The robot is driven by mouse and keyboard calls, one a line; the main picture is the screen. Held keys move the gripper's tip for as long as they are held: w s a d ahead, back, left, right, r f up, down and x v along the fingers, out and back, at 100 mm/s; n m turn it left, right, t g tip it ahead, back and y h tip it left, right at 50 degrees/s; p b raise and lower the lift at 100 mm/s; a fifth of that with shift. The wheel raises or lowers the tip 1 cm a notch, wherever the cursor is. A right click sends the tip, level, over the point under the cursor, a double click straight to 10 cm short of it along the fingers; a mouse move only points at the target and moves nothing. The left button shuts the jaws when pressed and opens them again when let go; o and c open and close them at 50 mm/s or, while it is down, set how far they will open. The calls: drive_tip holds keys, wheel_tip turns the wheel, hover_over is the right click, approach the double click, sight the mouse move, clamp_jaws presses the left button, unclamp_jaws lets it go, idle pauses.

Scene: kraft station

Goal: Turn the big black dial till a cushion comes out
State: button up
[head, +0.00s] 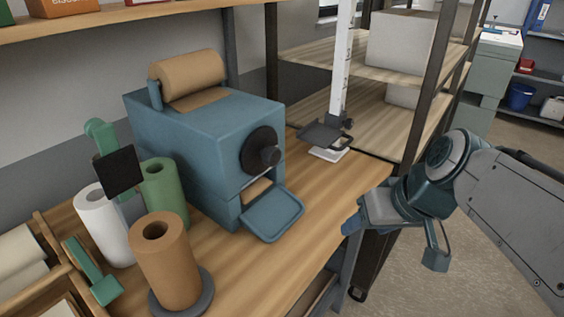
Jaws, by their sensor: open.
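The blue machine (190,142) stands on the wooden bench with a roll of brown paper (188,79) on top. The big black dial (256,154) is on its right-hand face, a round disc with a knob sticking out. Below the dial is an opening with a bit of brown paper showing, and a blue tray (272,213) in front of it. The tray looks empty. My gripper (388,242) is to the right of the dial, past the bench edge and apart from the machine. It is open, and nothing shows between its fingers.
Brown (163,265), white (104,228) and green (165,190) rolls stand at the left front of the bench. A scale-like stand (328,145) is behind the tray, by wooden shelves (350,115). Bare bench top lies between tray and gripper.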

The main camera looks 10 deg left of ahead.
drive_tip(key=w+a+r+n+t+y+b, duration=0.2)
drive_tip(key=w+a+r+n+y+b, duration=0.1)
drive_tip(key=w+a+n+y+b, duration=0.3)
drive_tip(key=n+y+b, duration=0.2)
drive_tip(key=n+b, duration=0.1)
drive_tip(key=b, duration=0.1)
approach(276, 158)
drive_tip(key=shift+t, duration=0.4)
drive_tip(key=x, duration=0.9)
drive_tip(key=shift+s+a+f+b, duration=0.1)
drive_tip(key=shift+a+f+b, duration=0.15)
drive_tip(key=shift+b, duration=0.15)
drive_tip(key=c, duration=1)
